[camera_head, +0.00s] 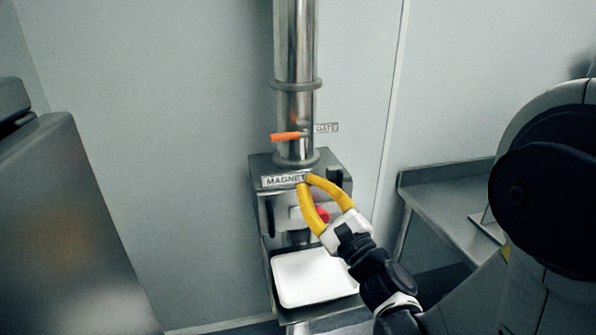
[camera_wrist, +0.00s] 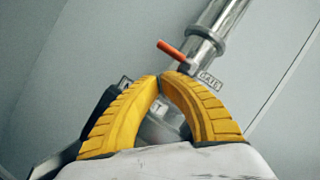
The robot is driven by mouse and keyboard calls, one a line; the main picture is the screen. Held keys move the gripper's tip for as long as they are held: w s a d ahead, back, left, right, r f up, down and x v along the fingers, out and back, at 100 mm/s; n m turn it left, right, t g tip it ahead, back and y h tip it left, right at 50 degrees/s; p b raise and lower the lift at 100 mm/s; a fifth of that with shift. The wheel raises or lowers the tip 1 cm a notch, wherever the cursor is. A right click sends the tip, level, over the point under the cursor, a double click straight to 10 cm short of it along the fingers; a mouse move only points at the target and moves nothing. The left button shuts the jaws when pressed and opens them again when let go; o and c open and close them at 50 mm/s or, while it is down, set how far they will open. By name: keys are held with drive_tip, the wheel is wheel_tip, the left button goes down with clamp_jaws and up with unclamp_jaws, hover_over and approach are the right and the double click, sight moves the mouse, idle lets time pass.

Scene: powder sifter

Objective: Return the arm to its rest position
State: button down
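My gripper (camera_head: 304,181) has two curved yellow fingers. It is in front of the metal sifter housing (camera_head: 340,170), with the fingertips over the right part of the MAGNET label (camera_head: 281,181) in the head view. In the wrist view the gripper (camera_wrist: 160,78) has its fingertips together, with nothing seen between them. My arm comes in from the lower right, bent and reaching out to the machine. I cannot tell whether the fingertips touch the housing.
A steel pipe (camera_head: 295,60) rises from the housing, with an orange gate handle (camera_head: 285,136) and GATE label (camera_head: 326,128). A red knob (camera_head: 322,214) sits behind the fingers. Below is a white tray (camera_head: 308,278). A metal bench (camera_head: 450,215) stands right, a grey cabinet (camera_head: 70,230) left.

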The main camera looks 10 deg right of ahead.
drive_tip(key=shift+s+d+f, duration=0.1)
drive_tip(key=shift+s, duration=0.15)
drive_tip(key=s+a+f+n+g+y, duration=0.1)
drive_tip(key=s+a+f+n+g, duration=0.3)
drive_tip(key=n, duration=0.3)
drive_tip(key=s+a+f+n+g+y, duration=0.1)
drive_tip(key=s+a+f+n+g, duration=0.1)
drive_tip(key=a+n+g, duration=0.4)
drive_tip(key=s+d+f+n+g+h, duration=0.3)
drive_tip(key=s+d+f+n+h, duration=0.3)
drive_tip(key=s+d+n+h, duration=0.2)
drive_tip(key=s+d+n, duration=0.2)
drive_tip(key=s+d, duration=0.2)
drive_tip(key=shift+s+f+g+h, duration=0.15)
drive_tip(key=shift+f+g+h, duration=0.05)
drive_tip(key=shift+g+h, duration=0.1)
idle(0.4)
